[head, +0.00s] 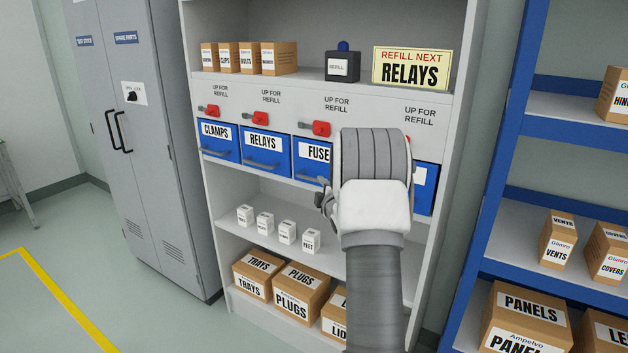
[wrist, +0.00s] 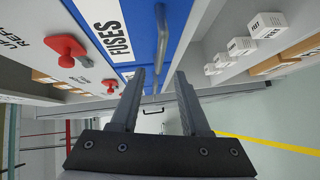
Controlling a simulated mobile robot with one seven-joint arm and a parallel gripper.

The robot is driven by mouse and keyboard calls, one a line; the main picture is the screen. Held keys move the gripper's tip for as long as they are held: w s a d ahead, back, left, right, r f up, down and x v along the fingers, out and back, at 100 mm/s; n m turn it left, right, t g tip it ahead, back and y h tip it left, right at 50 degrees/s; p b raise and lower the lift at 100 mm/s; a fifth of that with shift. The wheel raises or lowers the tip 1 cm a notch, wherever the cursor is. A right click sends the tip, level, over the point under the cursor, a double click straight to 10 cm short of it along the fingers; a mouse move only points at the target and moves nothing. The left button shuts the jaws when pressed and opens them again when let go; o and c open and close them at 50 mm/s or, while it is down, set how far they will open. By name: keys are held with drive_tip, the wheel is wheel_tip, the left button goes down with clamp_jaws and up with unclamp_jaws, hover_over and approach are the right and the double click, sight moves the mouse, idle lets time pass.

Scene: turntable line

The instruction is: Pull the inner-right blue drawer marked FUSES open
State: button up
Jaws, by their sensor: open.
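The blue FUSES drawer (head: 305,168) is third from the left in a row of blue drawers in the head view, partly hidden behind my arm. Its front looks flush with its neighbours. In the wrist view the FUSES drawer (wrist: 128,58) is at the top, with its grey bar handle (wrist: 162,35) beside the label. My gripper (wrist: 160,72) is open, and the handle lines up with the gap between its fingers. I cannot tell whether either finger touches it. In the head view my gripper (head: 325,196) is small and close to the drawer's lower front.
The CLAMPS drawer (head: 218,152) and RELAYS drawer (head: 264,162) sit to the left. Red levers, one above FUSES (head: 316,128), are mounted over the drawers. Small white boxes (head: 287,232) stand on the shelf below. A sign (head: 411,68) reads "REFILL NEXT RELAYS".

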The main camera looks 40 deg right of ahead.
sight(315, 181)
drive_tip(key=shift+x, duration=4.3)
drive_tip(key=shift+c, duration=0.2)
clamp_jaws()
